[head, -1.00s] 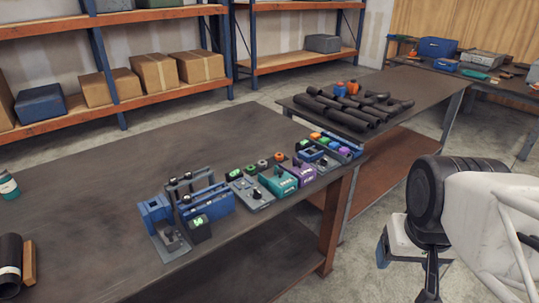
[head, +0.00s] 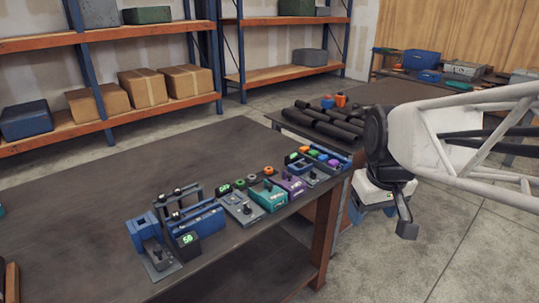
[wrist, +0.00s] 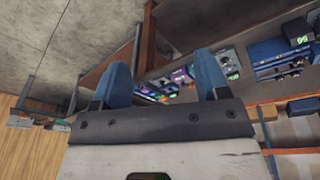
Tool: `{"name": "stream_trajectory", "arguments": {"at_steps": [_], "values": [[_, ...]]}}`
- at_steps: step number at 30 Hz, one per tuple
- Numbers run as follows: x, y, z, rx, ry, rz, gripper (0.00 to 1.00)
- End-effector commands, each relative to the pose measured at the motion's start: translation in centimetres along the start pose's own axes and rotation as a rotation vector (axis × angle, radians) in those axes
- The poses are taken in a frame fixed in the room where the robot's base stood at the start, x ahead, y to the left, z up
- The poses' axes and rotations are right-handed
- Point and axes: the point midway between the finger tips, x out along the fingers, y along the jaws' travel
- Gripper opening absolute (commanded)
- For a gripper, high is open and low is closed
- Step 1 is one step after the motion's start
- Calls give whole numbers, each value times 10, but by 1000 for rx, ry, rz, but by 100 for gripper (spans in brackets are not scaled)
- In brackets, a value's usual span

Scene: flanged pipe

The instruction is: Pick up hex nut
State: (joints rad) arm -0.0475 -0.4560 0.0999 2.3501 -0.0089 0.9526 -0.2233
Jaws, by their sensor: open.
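No hex nut can be told for certain. Small ring-shaped pieces (head: 254,178), one of them orange-brown (head: 269,170), sit in a row on the near workbench (head: 90,190), behind the grey and teal devices; they are too small to tell their shape. My gripper's two blue fingers stand apart in the wrist view (wrist: 160,70), with nothing between them. In the head view my arm is at the right, beyond the bench's right end, away from the row.
A blue fixture (head: 200,215) with a green display stands at the left of the row. A teal device (head: 269,196) and a grey box (head: 241,208) line the front edge. Dark pipes (head: 325,125) lie on the far bench.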

Motion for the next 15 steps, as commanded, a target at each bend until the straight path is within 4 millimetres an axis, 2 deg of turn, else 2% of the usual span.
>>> {"name": "stream_trajectory", "arguments": {"at_steps": [1, 15], "values": [[1, 0, -15, -32, -6, -3, 68], [15, -4, -138, -340, -37, -28, 68]]}}
